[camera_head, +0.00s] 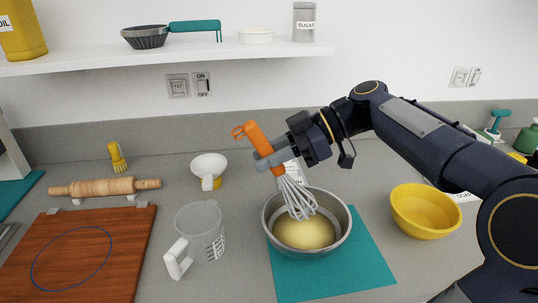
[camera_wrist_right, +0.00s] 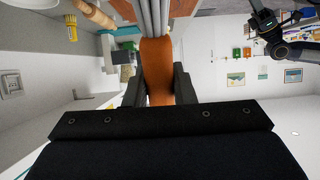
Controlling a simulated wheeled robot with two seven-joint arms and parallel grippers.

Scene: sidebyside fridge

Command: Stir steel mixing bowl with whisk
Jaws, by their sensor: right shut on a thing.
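The steel mixing bowl (camera_head: 339,240) stands on a teal mat (camera_head: 350,277) and holds a pale yellow dough-like mass (camera_head: 303,233). My right gripper (camera_head: 270,158) is shut on the orange handle of the whisk (camera_head: 297,196), above the back left of the bowl. The whisk is tilted, with its wire end down inside the bowl at the yellow mass; I cannot tell how deep the wires reach. In the right wrist view the orange handle (camera_wrist_right: 157,70) sits between the gripper's dark fingers.
A yellow bowl (camera_head: 425,212) stands right of the mat. A clear measuring jug (camera_head: 200,232) stands left of the steel bowl, with a white cup (camera_head: 209,168) behind it. A wooden board (camera_head: 80,255) and rolling pin (camera_head: 105,187) lie at the left. A shelf (camera_head: 170,55) runs above.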

